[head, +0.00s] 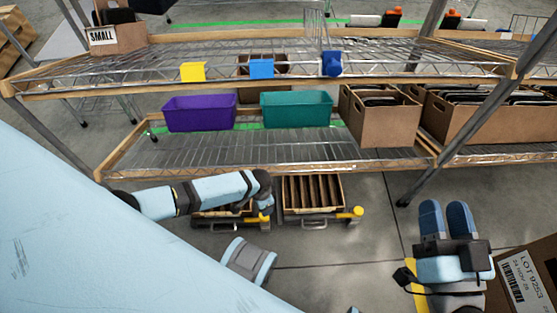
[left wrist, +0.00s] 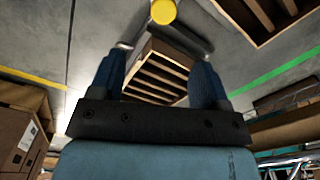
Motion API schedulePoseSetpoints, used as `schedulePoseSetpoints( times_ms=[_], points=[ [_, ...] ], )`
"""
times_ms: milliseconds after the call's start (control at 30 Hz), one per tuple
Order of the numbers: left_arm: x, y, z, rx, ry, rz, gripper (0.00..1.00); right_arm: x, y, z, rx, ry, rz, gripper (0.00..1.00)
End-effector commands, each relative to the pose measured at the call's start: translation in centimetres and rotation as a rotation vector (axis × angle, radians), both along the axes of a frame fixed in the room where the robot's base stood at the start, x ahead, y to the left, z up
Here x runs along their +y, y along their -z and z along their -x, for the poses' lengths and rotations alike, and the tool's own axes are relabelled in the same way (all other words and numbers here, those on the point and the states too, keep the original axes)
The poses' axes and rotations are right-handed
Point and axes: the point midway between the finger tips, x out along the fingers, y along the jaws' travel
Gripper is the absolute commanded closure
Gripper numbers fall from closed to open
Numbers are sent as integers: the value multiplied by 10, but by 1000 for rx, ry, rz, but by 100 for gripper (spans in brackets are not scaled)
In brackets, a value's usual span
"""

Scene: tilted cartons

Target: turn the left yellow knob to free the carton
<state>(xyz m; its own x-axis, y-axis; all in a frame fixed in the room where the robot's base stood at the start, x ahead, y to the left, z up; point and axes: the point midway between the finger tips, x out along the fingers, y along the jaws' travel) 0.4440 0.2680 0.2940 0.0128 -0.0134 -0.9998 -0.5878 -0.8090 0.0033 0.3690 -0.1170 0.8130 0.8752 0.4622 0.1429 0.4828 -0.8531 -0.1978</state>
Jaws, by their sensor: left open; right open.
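The left carton (head: 210,212), brown and slatted inside, stands low below the rack, partly hidden by my left arm. Its yellow knob (head: 262,222) is at its right side. A second slatted carton (head: 312,192) with another yellow knob (head: 357,212) stands to the right. My left gripper (head: 266,200) is just above the left knob, its fingers hardly visible there. In the left wrist view its fingers are apart and empty (left wrist: 160,55); a yellow knob (left wrist: 163,11) is beyond the fingertips, beside a slatted carton (left wrist: 160,72). My right gripper (head: 445,208) is open and empty at right.
The wire rack (head: 330,150) above holds a purple bin (head: 200,113), a teal bin (head: 297,110) and brown boxes (head: 380,120). A labelled box (head: 525,275) is close to my right gripper. Floor (head: 340,265) between the arms is clear.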

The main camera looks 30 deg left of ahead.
Motion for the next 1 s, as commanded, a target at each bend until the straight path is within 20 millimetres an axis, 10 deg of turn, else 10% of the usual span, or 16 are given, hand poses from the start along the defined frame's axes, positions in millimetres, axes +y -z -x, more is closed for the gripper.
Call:
schedulePoseSetpoints(
  times_ms=[700, 1000],
  points=[
    [5, 121, -1, 16, 0, -14, 30, 5, 89, -3, 204, -83, 140, 57],
    [5, 142, -1, 16, 0, -13, 30, 0, 83, -12, 109, -66, 200, 57]
  ],
)
